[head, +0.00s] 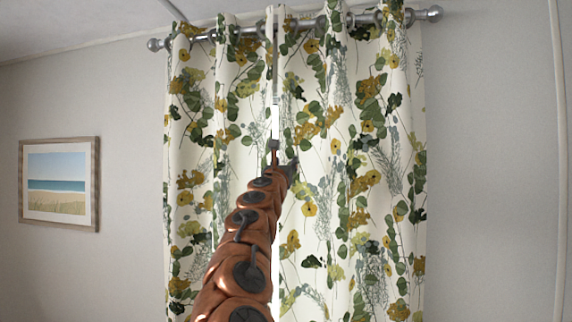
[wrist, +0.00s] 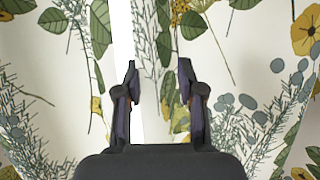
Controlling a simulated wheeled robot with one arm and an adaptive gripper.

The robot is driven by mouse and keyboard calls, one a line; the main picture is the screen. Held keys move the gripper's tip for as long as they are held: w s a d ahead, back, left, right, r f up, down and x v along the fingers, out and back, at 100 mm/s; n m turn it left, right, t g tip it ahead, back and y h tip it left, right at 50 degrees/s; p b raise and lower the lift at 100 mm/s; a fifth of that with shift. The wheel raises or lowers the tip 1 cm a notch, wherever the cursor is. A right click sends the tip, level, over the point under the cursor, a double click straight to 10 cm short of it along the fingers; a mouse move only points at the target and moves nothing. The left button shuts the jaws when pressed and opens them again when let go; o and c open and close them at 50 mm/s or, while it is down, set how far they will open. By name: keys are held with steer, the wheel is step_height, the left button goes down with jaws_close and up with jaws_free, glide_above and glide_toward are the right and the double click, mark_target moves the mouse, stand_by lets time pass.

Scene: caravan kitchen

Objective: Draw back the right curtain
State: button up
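The right curtain (head: 345,215) is cream with green leaves and yellow flowers. It hangs closed from the rod, its left edge along a narrow bright gap near the middle. My arm reaches up from below, and my gripper (head: 283,155) is in front of this inner edge. In the wrist view my gripper (wrist: 158,75) is open, its two fingers apart. The left finger overlaps the bright gap, and the right finger is over the right curtain's cloth (wrist: 245,70). I cannot tell whether the fingertips touch the cloth. My arm hides part of both curtains' lower inner edges.
The matching left curtain (head: 200,110) hangs closed on the other side of the gap. A grey metal rod (head: 409,15) with round end knobs carries both. A framed beach picture (head: 59,184) hangs on the left wall. The wall right of the curtains (head: 485,160) is bare.

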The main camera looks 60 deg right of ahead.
jaws_close()
stand_by(0.3)
steer(key=shift+s, duration=0.1)
